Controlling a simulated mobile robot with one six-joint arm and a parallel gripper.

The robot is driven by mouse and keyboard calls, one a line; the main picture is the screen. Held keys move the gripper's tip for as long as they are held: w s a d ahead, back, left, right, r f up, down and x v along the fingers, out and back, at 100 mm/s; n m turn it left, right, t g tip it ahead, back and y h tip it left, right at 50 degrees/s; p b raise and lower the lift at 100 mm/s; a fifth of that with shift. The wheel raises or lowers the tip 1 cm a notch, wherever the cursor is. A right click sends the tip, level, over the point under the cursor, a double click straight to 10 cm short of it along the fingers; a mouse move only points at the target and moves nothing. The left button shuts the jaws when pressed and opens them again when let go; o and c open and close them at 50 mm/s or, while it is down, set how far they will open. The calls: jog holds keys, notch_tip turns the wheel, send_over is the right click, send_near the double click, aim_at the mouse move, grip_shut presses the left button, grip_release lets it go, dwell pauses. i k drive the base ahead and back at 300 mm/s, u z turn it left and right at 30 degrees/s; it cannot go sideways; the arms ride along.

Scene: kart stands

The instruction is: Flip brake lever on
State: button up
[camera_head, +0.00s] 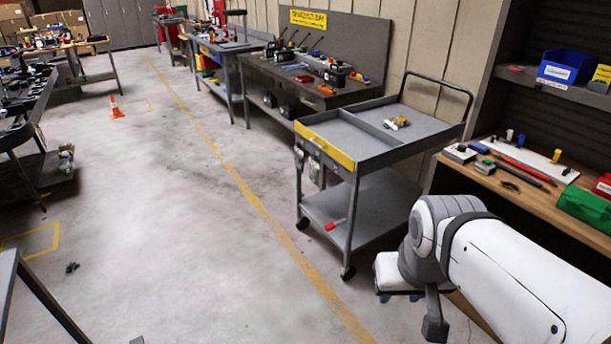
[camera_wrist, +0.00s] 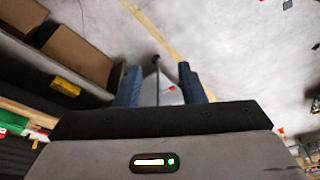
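The grey two-shelf cart (camera_head: 375,212) stands right of the yellow floor line. A lever with a red end (camera_head: 331,225) sticks out low at the front edge of its lower shelf; I take it for the brake lever. In the wrist view the small red end (camera_wrist: 172,88) shows between my fingers, farther off, beside a dark cart leg. My gripper (camera_wrist: 160,67) is open, with two blue fingers apart and nothing held.
A workbench (camera_head: 545,205) with tools and a green box (camera_head: 585,207) stands at the right beside my arm. A tool bench (camera_head: 300,95) stands behind the cart. The floor (camera_head: 190,230) left of the cart is mostly clear. A small orange cone (camera_head: 116,110) stands farther back.

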aim_at(330, 227)
jog(key=z, duration=0.05)
jog(key=i, duration=0.35)
jog(key=u, duration=0.1)
jog(key=k, duration=0.55)
jog(key=u, duration=0.5)
jog(key=i, duration=1.25)
jog(key=z, duration=0.1)
